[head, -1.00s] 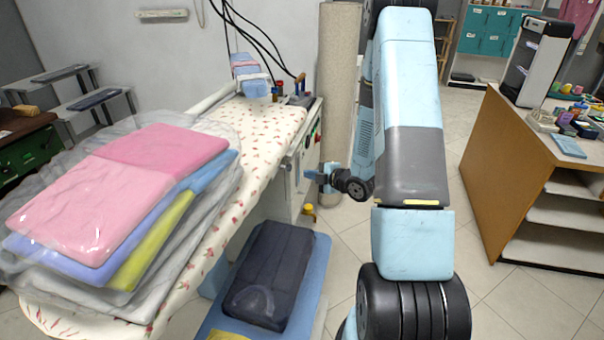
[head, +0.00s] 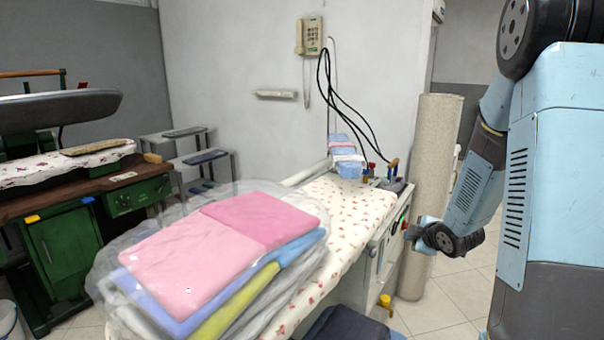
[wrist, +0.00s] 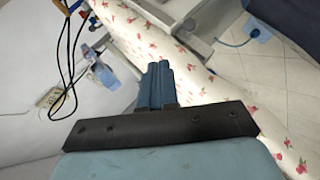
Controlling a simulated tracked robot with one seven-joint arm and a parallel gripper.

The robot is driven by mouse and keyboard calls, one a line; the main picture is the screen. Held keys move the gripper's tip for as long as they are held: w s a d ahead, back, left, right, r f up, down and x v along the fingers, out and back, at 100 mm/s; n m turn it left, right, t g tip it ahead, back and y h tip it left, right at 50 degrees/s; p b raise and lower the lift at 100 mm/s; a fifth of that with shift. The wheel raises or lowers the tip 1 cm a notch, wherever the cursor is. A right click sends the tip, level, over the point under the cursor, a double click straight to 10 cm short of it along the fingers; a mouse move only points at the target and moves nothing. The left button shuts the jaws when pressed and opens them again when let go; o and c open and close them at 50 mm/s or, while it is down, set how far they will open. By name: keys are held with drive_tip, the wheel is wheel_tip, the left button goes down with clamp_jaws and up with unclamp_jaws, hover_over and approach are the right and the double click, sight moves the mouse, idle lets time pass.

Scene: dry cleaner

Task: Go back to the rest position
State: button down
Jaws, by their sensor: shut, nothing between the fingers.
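My gripper (head: 418,229) hangs at the end of my folded arm at the right of the head view. It is beside the far end of the flower-print ironing table (head: 346,209), in front of the pale rolled column. In the wrist view its two blue fingers (wrist: 158,68) are together with nothing between them. The flowered cover (wrist: 190,75) lies beyond them there. No object is held.
A plastic-wrapped stack of pink, blue and yellow laundry (head: 205,250) lies on the table's near end. A beige roll (head: 430,180) stands behind my gripper. A green pressing machine (head: 62,245) is at left. Tiled floor shows at right.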

drive_tip(key=s+a+r+m+g+h, duration=0.2)
drive_tip(key=s+r+m+g+h, duration=0.15)
drive_tip(key=s+r+m, duration=0.8)
drive_tip(key=s+a+r+m, duration=0.1)
drive_tip(key=s+a+r, duration=0.1)
drive_tip(key=s, duration=0.4)
drive_tip(key=s+a+r+m+g+y, duration=0.1)
drive_tip(key=s+a+r, duration=0.1)
drive_tip(key=s+r, duration=0.2)
drive_tip(key=s+a+r+m+g, duration=0.1)
drive_tip(key=s+r, duration=0.3)
drive_tip(key=s, duration=0.6)
drive_tip(key=shift+a+m+y, duration=0.35)
drive_tip(key=shift+a, duration=0.5)
